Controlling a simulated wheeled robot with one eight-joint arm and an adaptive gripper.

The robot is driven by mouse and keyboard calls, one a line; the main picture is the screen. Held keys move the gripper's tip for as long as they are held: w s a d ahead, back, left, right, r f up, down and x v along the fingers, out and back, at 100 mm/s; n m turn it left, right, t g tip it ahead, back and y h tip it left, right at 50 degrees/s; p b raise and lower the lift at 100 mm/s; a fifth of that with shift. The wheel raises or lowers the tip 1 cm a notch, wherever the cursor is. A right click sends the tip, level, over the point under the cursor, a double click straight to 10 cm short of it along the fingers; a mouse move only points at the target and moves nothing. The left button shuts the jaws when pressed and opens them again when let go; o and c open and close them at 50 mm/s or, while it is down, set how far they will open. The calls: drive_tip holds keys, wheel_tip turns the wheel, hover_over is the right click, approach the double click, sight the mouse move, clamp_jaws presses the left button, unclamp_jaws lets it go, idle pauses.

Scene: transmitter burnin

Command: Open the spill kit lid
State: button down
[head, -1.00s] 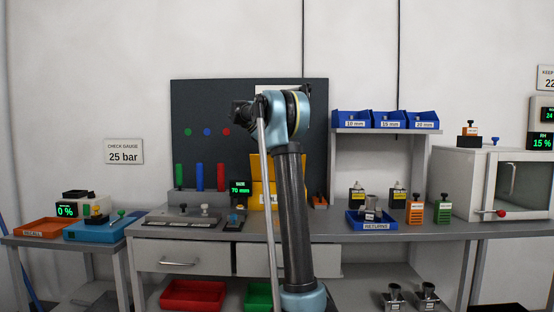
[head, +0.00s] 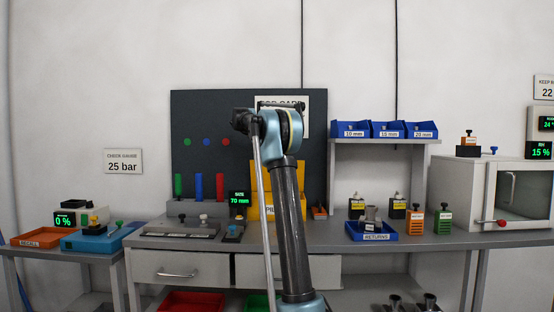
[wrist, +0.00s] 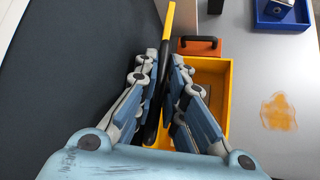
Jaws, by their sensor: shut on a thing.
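The spill kit is a yellow box on the bench, partly hidden behind my arm in the head view (head: 268,208). Its yellow lid (head: 260,176) stands raised behind the box. In the wrist view the open box (wrist: 229,95) shows its hollow inside, right of my fingers. The lid (wrist: 171,22) is seen edge-on there, roughly upright along the box's left side. My fingers hide part of the box and lid. In the head view my arm hides the gripper.
A dark pegboard (head: 210,115) stands close behind the kit. An orange case with a black handle (wrist: 203,48) sits beside the box. The blue returns tray (head: 373,238) is to the right. An orange stain (wrist: 279,111) marks otherwise bare bench.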

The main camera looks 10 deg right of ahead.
drive_tip(key=c, duration=1.7)
unclamp_jaws()
drive_tip(key=shift+a, duration=0.1)
drive_tip(key=v, duration=1.1)
drive_tip(key=shift+a+r, duration=0.3)
drive_tip(key=s+d+f+m+y, duration=0.1)
drive_tip(key=s+f+m+y, duration=0.1)
drive_tip(key=s+f, duration=0.6)
drive_tip(key=s+d+f+m+y, duration=0.15)
drive_tip(key=s+f, duration=0.25)
drive_tip(key=s, duration=0.8)
drive_tip(key=s+f+m+y, duration=0.25)
drive_tip(key=s+f, duration=0.35)
drive_tip(key=s, duration=0.5)
drive_tip(key=s+a+f+m+y, duration=0.1)
drive_tip(key=s+f+m, duration=0.1)
drive_tip(key=s+f, duration=0.6)
drive_tip(key=s+a+f+m+y, duration=0.1)
drive_tip(key=s+a+f+m, duration=0.1)
drive_tip(key=s+f, duration=0.6)
drive_tip(key=s+a+f+m+t+y, duration=0.1)
drive_tip(key=s+f+m+y, duration=0.1)
drive_tip(key=s+f, duration=0.7)
drive_tip(key=shift+a+f+m, duration=0.2)
drive_tip(key=shift+f+m, duration=0.05)
drive_tip(key=shift+f, duration=1.4)
drive_tip(key=shift+a+f+m, duration=0.2)
drive_tip(key=shift+f+m, duration=0.05)
drive_tip(key=shift+f, duration=1.35)
